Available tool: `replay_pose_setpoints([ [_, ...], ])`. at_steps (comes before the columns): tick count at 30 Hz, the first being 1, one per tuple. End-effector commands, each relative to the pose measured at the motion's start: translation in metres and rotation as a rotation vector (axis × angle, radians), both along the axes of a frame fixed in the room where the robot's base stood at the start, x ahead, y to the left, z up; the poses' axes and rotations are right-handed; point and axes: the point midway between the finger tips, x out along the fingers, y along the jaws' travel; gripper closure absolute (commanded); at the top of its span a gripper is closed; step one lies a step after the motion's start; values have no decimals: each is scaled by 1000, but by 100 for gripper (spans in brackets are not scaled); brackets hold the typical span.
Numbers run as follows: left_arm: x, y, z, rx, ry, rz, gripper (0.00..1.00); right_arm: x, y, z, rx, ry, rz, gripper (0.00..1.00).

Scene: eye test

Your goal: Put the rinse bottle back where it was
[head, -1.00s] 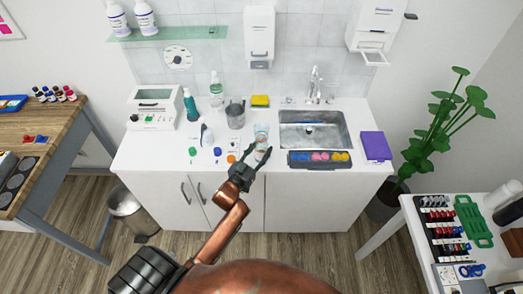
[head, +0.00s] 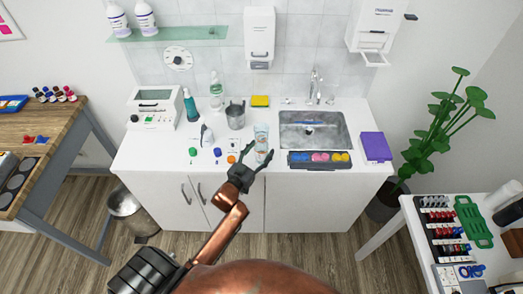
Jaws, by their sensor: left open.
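A clear container with pale blue parts (head: 261,136) stands upright on the white counter (head: 150,160), left of the sink. I cannot tell for sure whether it is the rinse bottle. My left gripper (head: 259,152) is open at the counter's front edge, with its fingertips just in front of the container's base. I see nothing held in it. Other bottles stand further back: a clear one with green liquid (head: 216,90) and a teal one (head: 190,105). A small white bottle (head: 206,136) is nearer the front. My right gripper is not in view.
A steel cup (head: 236,117) and a yellow sponge (head: 260,101) are behind. Small coloured caps (head: 217,152) lie left of my gripper. A dark tray of coloured pots (head: 320,159) lies right, before the sink (head: 314,130).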

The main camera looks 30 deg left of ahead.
Motion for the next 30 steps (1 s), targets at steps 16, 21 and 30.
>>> replay_pose_setpoints([
  [16,-102,-2,-2,-1,4,2,42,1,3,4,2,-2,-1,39],
  [21,-113,-3,-1,-1,2,1,42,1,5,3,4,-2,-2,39],
  [30,-115,-3,-1,-1,1,1,42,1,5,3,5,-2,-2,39],
])
